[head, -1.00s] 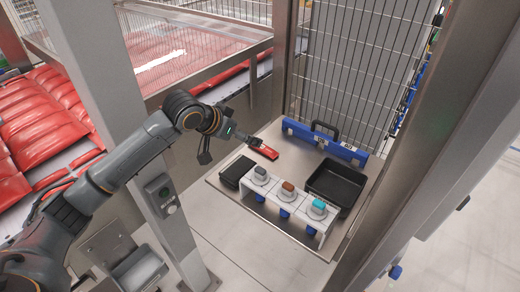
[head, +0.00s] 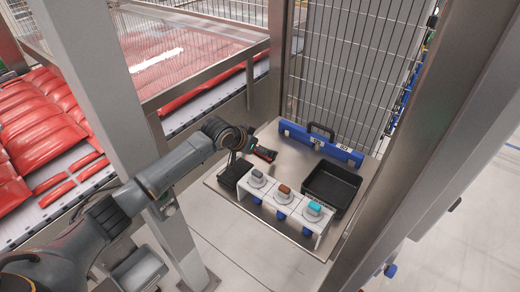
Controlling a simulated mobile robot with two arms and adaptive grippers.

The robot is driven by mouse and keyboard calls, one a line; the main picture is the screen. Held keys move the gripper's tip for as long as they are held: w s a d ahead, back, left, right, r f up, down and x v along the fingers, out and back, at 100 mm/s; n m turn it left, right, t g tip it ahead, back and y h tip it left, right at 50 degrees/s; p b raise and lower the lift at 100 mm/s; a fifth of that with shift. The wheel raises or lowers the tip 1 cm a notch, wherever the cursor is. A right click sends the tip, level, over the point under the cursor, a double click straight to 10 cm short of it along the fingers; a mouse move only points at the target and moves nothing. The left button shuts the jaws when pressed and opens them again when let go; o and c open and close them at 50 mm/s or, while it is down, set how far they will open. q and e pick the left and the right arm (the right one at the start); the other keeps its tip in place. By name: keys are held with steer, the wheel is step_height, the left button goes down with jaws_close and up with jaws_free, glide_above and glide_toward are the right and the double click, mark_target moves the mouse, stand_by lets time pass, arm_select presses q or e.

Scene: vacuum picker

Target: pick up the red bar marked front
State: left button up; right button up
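The red bar (head: 265,154) lies near the left back part of the metal table. Only its right end shows clearly, and any marking is too small to read. My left gripper (head: 251,151) is at the bar's left end, with the wrist and fingers covering the rest of the bar. Whether the fingers touch or close on it cannot be told. My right gripper is not in view.
Steel posts and a mesh fence surround the table (head: 290,165).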

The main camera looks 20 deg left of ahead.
arm_select(q)
steer(key=c, duration=0.9)
steer(key=shift+r, duration=0.15)
